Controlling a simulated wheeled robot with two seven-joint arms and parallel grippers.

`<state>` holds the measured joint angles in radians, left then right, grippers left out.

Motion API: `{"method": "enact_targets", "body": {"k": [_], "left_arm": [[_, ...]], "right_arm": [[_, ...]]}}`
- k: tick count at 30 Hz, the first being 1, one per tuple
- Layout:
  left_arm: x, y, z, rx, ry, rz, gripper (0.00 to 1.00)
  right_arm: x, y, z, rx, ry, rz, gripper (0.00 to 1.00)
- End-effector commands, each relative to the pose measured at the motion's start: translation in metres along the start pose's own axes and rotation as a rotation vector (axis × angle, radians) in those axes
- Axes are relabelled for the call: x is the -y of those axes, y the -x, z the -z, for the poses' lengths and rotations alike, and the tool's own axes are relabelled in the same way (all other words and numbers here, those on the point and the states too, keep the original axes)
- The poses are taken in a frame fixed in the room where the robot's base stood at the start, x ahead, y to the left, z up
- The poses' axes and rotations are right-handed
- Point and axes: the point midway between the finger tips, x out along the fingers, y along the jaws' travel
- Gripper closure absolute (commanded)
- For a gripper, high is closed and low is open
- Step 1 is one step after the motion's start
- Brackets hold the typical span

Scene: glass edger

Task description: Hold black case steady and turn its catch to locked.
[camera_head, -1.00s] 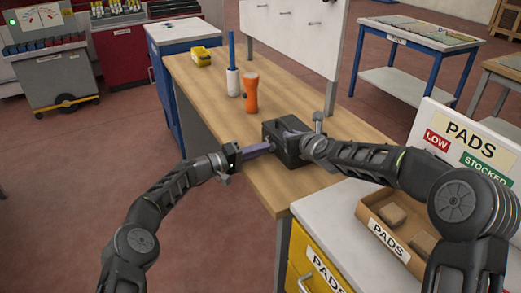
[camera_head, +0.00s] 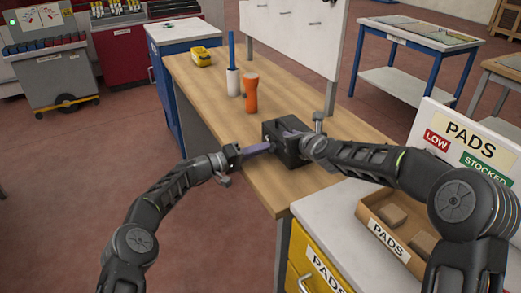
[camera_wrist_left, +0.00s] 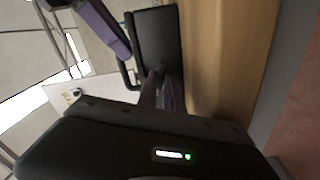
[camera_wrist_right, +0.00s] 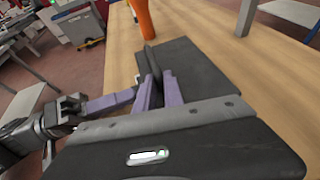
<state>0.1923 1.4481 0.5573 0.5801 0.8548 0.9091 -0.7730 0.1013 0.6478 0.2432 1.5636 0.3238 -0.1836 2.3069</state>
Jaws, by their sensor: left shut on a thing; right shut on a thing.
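The black case (camera_head: 272,132) sits on the wooden bench and also shows in the left wrist view (camera_wrist_left: 160,35) and the right wrist view (camera_wrist_right: 195,68). My right gripper (camera_head: 288,128) is above the case, its purple fingers shut on the black top handle (camera_wrist_right: 150,58). My left gripper (camera_head: 269,146) reaches level to the case's side. In the left wrist view its fingers (camera_wrist_left: 160,80) are shut on a small part at the case's face, apparently the catch. The fingers mostly hide that part, so its turn position cannot be told.
On the wooden bench (camera_head: 205,85) stand an orange cup-like object (camera_head: 251,92), a white holder with a blue stick (camera_head: 232,80) and a yellow tool (camera_head: 202,56). A box of pads (camera_head: 385,222) and a PADS sign (camera_head: 465,140) are at right. The bench's left part is clear.

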Motion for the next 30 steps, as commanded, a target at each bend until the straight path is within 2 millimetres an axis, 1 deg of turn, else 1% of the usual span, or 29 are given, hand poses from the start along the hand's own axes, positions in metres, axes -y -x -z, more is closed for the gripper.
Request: {"method": "enact_targets", "body": {"k": [8,30], "left_arm": [[-0.0002,0.0004,-0.0001,0.0,-0.207,0.0,1.0],[-0.0023,0.0004,-0.0014,0.0,-0.903,0.0,1.0]], "right_arm": [[0.0002,-0.0002,0.0013,-0.002,-0.002,0.0,1.0],[0.0003,-0.0002,0.0014,-0.002,-0.002,0.0,1.0]]}}
